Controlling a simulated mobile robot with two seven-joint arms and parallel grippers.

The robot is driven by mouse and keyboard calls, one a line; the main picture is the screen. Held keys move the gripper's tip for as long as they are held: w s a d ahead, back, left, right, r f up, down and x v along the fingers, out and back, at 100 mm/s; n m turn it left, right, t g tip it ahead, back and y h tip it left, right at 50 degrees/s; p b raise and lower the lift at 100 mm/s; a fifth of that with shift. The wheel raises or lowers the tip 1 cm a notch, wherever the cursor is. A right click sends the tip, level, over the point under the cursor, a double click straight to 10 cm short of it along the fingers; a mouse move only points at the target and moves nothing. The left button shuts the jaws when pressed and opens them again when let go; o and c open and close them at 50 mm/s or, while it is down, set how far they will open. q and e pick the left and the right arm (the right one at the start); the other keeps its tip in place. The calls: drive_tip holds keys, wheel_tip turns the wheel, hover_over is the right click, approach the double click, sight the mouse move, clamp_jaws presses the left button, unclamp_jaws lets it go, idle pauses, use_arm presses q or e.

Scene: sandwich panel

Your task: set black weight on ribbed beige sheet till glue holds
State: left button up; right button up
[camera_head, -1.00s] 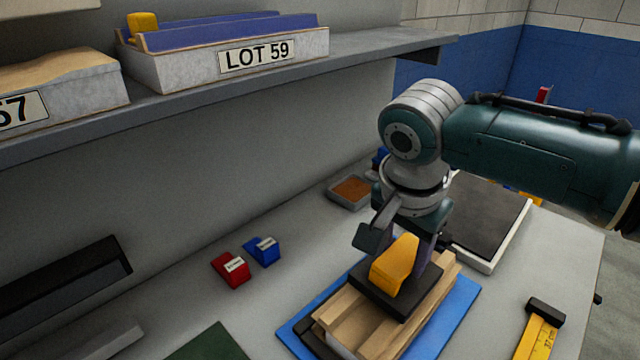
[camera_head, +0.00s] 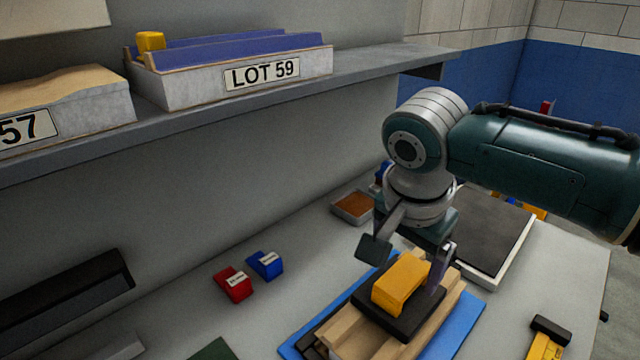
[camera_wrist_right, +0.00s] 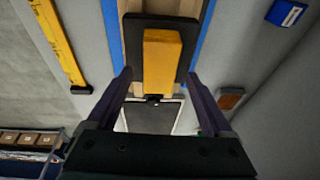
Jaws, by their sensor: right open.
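The black weight (camera_head: 425,322) is a flat dark plate with a yellow block handle (camera_head: 400,282) on top. It rests on the ribbed beige sheet (camera_head: 345,335), which lies on a blue mat (camera_head: 462,322). My right gripper (camera_head: 408,262) is open, its fingers apart at the far end of the yellow handle. In the right wrist view, the handle (camera_wrist_right: 162,62) stands ahead of and between the open fingers (camera_wrist_right: 160,82), with the black plate (camera_wrist_right: 134,45) under it. My left gripper does not show.
A red block (camera_head: 233,286) and a blue block (camera_head: 265,264) sit left of the mat. A dark-topped white tray (camera_head: 500,262) and a small brown-filled dish (camera_head: 352,207) lie behind. A yellow tool (camera_head: 545,345) lies at the right. A shelf (camera_head: 380,65) with bins overhangs the back.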

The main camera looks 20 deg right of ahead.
drive_tip(key=p+v, duration=0.2)
drive_tip(key=v, duration=0.8)
drive_tip(key=s+a+f+n+y, duration=0.2)
drive_tip(key=s+a+f+n, duration=0.2)
drive_tip(key=s+a+n, duration=0.35)
drive_tip(key=s+d+n+t, duration=0.1)
drive_tip(key=s+d+n, duration=0.2)
drive_tip(key=s+n, duration=0.5)
drive_tip(key=s, duration=0.3)
drive_tip(key=shift+s+d+r+t, duration=0.25)
drive_tip(key=shift+s+r+t, duration=0.1)
drive_tip(key=shift+t, duration=0.05)
wheel_tip(320, 180, up, 34)
drive_tip(key=p, duration=3.3)
drive_tip(key=shift+f, duration=0.1)
